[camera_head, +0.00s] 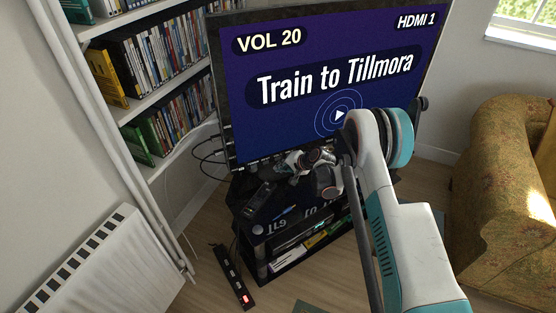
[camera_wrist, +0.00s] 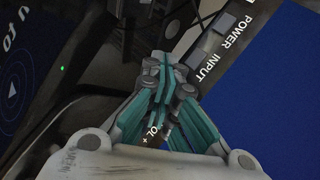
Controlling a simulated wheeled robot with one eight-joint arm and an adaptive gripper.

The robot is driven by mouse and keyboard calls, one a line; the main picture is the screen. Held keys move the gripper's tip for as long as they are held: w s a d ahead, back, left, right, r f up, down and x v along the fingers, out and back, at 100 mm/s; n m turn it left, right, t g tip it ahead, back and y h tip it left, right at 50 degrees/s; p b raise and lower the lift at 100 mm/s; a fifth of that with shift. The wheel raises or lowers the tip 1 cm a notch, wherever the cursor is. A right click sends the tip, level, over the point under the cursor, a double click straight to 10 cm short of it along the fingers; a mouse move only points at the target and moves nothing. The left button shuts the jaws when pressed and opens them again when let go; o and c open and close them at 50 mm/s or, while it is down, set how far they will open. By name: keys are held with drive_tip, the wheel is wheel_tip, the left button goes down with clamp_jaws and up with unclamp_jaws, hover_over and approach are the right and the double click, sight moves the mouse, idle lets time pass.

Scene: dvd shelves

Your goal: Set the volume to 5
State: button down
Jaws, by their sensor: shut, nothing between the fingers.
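The TV (camera_head: 325,85) shows "VOL 20" at the top left of its screen and "HDMI 1" at the top right. In the wrist view, a row of buttons runs along the TV's bezel, with a POWER button (camera_wrist: 224,21) and an INPUT button (camera_wrist: 195,50). A label (camera_wrist: 153,132) reading "OL +" shows between my fingers; its button is hidden behind them. My gripper (camera_wrist: 164,68) is shut and empty, its teal fingers over the button row. I cannot tell whether the tips touch a button. In the head view, my gripper (camera_head: 300,162) is at the TV's lower edge.
A black TV stand (camera_head: 262,250) is under the TV, with small items on it. A bookcase (camera_head: 150,104) with DVDs stands at the left, by a radiator (camera_head: 100,270). A power strip (camera_head: 232,275) lies on the floor. A patterned armchair (camera_head: 505,190) is at the right.

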drive_tip(key=shift+w, duration=0.15)
drive_tip(key=shift+w+a, duration=0.2)
drive_tip(key=shift+w, duration=0.05)
drive_tip(key=shift+w+a, duration=0.2)
drive_tip(key=shift+w, duration=0.1)
idle(0.7)
idle(0.4)
drive_tip(key=shift+s+d, duration=0.4)
drive_tip(key=shift+s, duration=0.3)
drive_tip(key=shift+s+d, duration=0.4)
drive_tip(key=shift+s, duration=0.35)
drive_tip(key=shift+s+d, duration=0.45)
drive_tip(key=shift+s, duration=0.25)
drive_tip(key=shift+s+d, duration=0.4)
drive_tip(key=shift+s, duration=0.35)
idle(0.6)
